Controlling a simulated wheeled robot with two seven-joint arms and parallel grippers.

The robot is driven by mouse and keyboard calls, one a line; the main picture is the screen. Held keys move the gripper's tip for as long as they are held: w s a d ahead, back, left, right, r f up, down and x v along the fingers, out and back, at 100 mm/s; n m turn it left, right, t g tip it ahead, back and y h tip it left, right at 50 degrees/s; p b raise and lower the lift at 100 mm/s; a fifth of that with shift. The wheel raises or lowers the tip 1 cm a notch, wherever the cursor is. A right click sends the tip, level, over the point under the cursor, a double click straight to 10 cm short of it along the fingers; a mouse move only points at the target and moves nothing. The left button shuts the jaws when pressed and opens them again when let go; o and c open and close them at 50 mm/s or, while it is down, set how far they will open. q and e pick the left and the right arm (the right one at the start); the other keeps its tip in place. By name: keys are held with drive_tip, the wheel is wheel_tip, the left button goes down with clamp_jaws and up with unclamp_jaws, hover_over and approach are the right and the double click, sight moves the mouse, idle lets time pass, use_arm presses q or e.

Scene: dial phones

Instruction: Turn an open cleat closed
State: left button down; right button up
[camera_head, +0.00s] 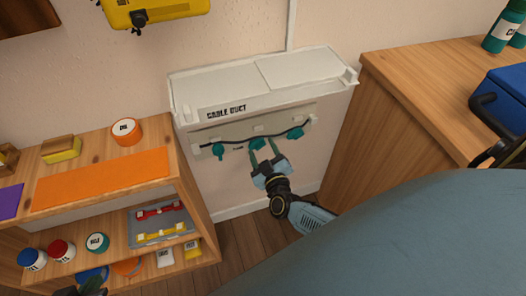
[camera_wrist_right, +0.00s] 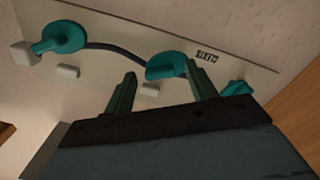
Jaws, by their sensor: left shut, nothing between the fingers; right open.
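Three teal cleats sit along a dark cable on a pale panel (camera_head: 210,136) under the cable duct (camera_head: 262,85): a left cleat (camera_head: 218,150), a middle cleat (camera_head: 256,143) and a right cleat (camera_head: 295,133). My right gripper (camera_head: 263,151) is open and empty, its fingers pointing at the middle cleat. In the right wrist view, the middle cleat (camera_wrist_right: 165,66) lies just beyond and between the fingertips (camera_wrist_right: 158,80). The left cleat (camera_wrist_right: 64,37) and right cleat (camera_wrist_right: 236,88) show there too. My left gripper (camera_head: 92,286) is shut and empty at the bottom left edge, mostly cut off.
A wooden shelf (camera_head: 196,205) with jars and trays stands left of the panel. A wooden cabinet (camera_head: 430,60) with a blue box (camera_head: 505,95) stands to the right. Small white blocks (camera_wrist_right: 68,71) protrude from the panel. The wall below the panel is bare.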

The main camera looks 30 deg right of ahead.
drive_tip(key=c, duration=1)
